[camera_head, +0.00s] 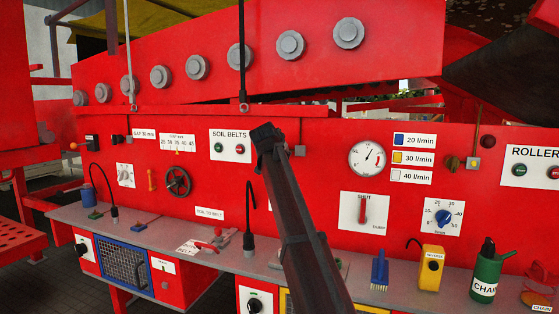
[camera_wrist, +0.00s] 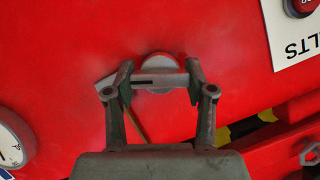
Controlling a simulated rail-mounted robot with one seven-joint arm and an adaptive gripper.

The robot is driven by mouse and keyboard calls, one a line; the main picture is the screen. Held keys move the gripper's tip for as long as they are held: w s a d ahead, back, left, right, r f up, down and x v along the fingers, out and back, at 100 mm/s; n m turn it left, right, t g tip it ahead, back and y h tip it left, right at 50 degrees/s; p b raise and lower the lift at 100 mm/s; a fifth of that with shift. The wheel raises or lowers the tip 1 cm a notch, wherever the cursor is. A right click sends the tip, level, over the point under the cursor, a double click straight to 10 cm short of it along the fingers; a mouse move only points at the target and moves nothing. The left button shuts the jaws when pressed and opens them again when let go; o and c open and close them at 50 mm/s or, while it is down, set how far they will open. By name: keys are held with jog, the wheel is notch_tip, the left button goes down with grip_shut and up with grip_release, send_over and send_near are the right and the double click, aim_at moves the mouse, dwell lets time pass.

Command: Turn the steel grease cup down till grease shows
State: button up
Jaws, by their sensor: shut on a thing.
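The steel grease cup (camera_wrist: 160,61) shows in the wrist view as a round grey cap against the red panel, partly covered by my gripper. My gripper (camera_wrist: 158,80) has one finger on each side of it and is shut on it. A grey bar with a dark slot spans between the fingers. A pale plate edge and a thin brownish pipe (camera_wrist: 136,122) show just left of and below the cup. I can make out no grease. In the head view my gripper (camera_head: 267,137) is at the upper panel, right of the SOIL BELTS plate, and hides the cup.
A round gauge (camera_head: 367,158) is right of my arm, and the SOIL BELTS plate (camera_head: 230,146) is left. The grey shelf (camera_head: 375,293) below holds a blue brush (camera_head: 380,270), a yellow box (camera_head: 431,268) and a green can (camera_head: 486,274). A black gooseneck (camera_head: 249,215) stands beside my arm.

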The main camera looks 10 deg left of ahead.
jog(key=shift+m+b, duration=0.45)
jog(key=shift+m, duration=0.05)
jog(key=o, duration=1.2)
jog(key=shift+w, duration=0.1)
jog(key=v, duration=1.2)
jog(key=shift+d+f, duration=0.1)
jog(key=shift+d, duration=0.2)
